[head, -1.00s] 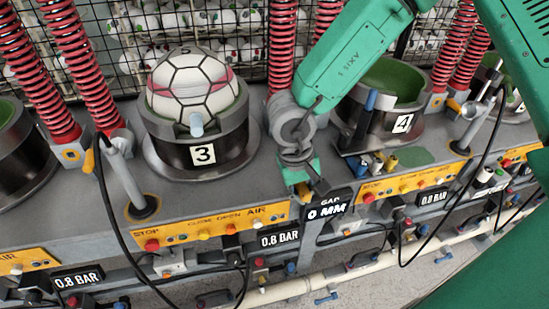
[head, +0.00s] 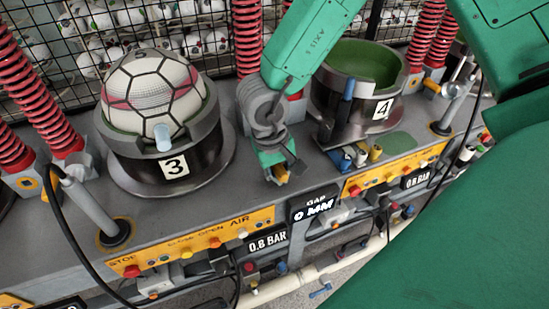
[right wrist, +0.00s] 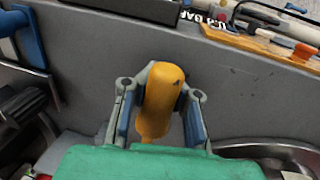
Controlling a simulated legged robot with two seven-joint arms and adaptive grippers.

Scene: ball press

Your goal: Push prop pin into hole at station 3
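Station 3 (head: 172,167) is a dark round holder with a ball (head: 150,90) in it. A pale blue cylinder (head: 163,138) sits in the notch of its rim. My right gripper (head: 280,172) is low over the grey bench, between stations 3 and 4. In the right wrist view its fingers (right wrist: 160,110) are closed on both sides of an orange rounded handle (right wrist: 162,88); a bit of it shows below the fingers in the head view. Whether this is the prop pin, and its lower end, I cannot tell. No hole can be made out. My left gripper is not in view.
A lever post (head: 90,205) is front left. Yellow button panels (head: 190,243) line the bench front. Red springs (head: 30,95) stand behind.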

